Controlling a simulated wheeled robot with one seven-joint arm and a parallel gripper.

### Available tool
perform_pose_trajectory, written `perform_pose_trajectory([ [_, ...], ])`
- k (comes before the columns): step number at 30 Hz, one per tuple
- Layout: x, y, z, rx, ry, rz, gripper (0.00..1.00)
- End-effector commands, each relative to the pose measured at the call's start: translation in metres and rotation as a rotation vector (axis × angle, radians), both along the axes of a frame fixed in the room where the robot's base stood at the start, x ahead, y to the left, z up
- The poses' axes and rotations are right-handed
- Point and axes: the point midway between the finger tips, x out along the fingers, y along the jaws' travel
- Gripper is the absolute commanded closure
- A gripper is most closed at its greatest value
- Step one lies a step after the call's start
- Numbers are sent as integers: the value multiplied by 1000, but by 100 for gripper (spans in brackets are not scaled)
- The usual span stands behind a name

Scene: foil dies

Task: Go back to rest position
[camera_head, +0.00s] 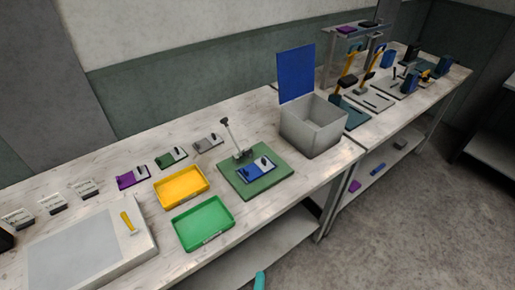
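My gripper is not in view, and no part of my arm can be made out for sure. On the long light bench (110,153), a blue die (256,170) lies on a green base plate (240,184) with an upright lever (230,137). A purple die (133,177), a green die (171,157) and a grey die (208,142) lie in a slanting row behind the trays. A yellow tray (181,187) and a green tray (203,222) look empty.
A grey open box (313,125) with a raised blue panel (296,73) stands right of the plate. A pale flat board (84,255) carries a yellow-handled tool (128,221). A second bench (440,82) holds several tools. The floor (390,215) in front is clear.

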Motion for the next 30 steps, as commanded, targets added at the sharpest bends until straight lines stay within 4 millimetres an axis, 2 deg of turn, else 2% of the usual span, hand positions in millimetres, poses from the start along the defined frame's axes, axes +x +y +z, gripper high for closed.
perform_pose_trajectory([
  [1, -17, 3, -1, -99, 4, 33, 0],
  [6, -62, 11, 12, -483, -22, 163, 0],
  [13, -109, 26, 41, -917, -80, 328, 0],
  [19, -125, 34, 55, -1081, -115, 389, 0],
  [30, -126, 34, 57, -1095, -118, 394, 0],
])
